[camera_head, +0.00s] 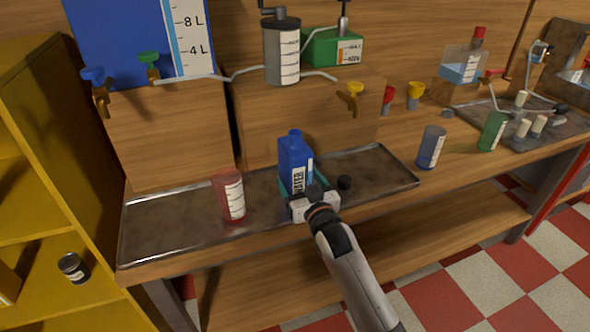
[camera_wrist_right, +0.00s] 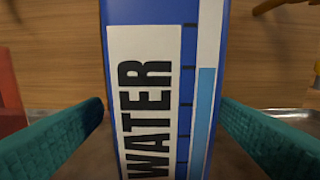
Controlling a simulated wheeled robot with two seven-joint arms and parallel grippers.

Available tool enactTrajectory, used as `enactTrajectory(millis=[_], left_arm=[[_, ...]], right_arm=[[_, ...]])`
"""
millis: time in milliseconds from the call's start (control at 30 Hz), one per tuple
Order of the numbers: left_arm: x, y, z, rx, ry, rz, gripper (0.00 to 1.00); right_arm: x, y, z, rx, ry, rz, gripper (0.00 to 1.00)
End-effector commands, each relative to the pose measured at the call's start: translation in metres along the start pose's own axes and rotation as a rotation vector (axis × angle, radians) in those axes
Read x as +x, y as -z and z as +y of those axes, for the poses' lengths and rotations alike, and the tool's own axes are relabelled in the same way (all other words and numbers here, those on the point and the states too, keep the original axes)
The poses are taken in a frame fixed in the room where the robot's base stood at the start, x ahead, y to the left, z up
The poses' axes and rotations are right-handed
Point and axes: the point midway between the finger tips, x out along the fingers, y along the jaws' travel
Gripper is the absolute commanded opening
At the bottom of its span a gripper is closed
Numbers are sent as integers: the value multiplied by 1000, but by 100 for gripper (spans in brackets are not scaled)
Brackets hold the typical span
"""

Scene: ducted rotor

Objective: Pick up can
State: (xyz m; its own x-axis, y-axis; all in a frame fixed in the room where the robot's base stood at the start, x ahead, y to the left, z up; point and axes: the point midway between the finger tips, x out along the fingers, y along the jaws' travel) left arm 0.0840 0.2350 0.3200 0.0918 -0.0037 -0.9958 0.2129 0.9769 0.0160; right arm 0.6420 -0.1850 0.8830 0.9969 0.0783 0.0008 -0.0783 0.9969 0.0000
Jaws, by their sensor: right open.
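A blue can (camera_head: 294,153) with a white "WATER" label stands upright on the metal tray (camera_head: 160,232) on the bench. In the right wrist view the can (camera_wrist_right: 165,90) fills the middle, its label and light-blue level strip facing the camera. My right gripper (camera_head: 309,190) is at the front of the can. Its teal fingers are open, one on each side of the can, with gaps visible between the fingers and the can in the wrist view. My left gripper is not in view.
A red transparent beaker (camera_head: 229,196) stands left of the can. A blue-grey beaker (camera_head: 430,147) and a green one (camera_head: 492,131) stand further right. Wooden boxes with taps rise behind.

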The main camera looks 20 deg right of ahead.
Motion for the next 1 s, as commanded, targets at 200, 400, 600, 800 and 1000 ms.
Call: enactTrajectory(millis=[200,400,600,800,1000], left_arm=[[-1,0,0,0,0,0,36],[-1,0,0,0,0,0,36],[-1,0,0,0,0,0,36],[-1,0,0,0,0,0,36],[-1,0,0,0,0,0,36]], right_arm=[[33,0,-2,1,0,-1,82],[47,1,-2,1,0,1,82],[47,1,-2,0,0,1,82],[47,1,-2,0,0,1,49],[47,1,-2,0,0,1,16]])
